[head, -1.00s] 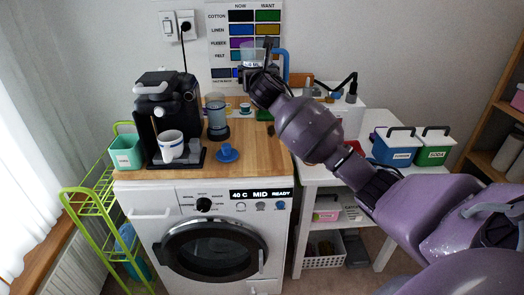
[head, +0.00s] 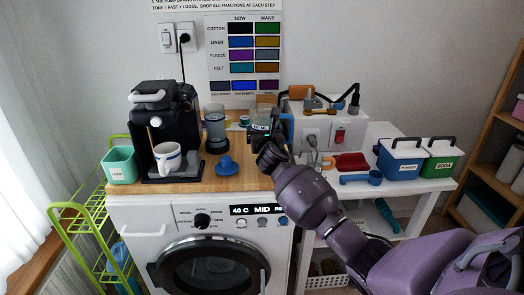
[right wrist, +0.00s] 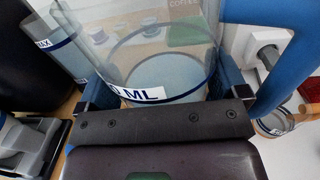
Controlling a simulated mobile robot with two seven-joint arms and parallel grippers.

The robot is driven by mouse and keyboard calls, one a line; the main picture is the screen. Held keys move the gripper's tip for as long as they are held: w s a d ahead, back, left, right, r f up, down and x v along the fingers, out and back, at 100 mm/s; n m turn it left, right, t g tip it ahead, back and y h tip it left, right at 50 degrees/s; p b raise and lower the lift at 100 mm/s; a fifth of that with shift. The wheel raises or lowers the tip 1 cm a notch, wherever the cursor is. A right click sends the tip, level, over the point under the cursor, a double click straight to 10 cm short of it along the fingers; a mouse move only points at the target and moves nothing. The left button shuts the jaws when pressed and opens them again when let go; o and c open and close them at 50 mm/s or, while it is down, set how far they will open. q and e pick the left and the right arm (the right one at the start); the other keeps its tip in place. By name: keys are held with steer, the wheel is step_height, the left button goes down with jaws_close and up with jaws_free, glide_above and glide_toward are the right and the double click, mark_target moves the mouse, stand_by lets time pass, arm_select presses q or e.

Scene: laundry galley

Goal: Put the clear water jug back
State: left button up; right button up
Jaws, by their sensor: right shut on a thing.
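The clear water jug (head: 265,106) is at the back right of the wooden worktop, partly hidden by my right gripper (head: 264,134). Its blue handle (head: 289,126) is on the right side. In the right wrist view, the clear jug (right wrist: 160,60) stands upright between the fingers of my right gripper (right wrist: 160,95), with a white label ending in "ML" and a blue line near its base. The right gripper is shut on the jug. I cannot tell whether the jug's base touches the worktop. My left gripper is not in view.
Left of the jug are a clear-topped grey appliance (head: 215,130), a blue cup (head: 228,165) and a black coffee machine (head: 165,115) with a white mug (head: 167,157). Right are a white box with sockets (head: 325,128), a red item (head: 350,161), and blue (head: 401,160) and green (head: 442,158) tubs.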

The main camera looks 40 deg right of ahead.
steer(key=shift+f, duration=0.75)
step_height(320, 180, down, 4)
steer(key=shift+r+b, duration=0.2)
steer(key=shift+b, duration=0.65)
steer(key=shift+f, duration=0.3)
steer(key=shift+r, duration=0.2)
steer(key=shift+f, duration=0.2)
steer(key=o, duration=1)
steer(key=shift+r, duration=0.1)
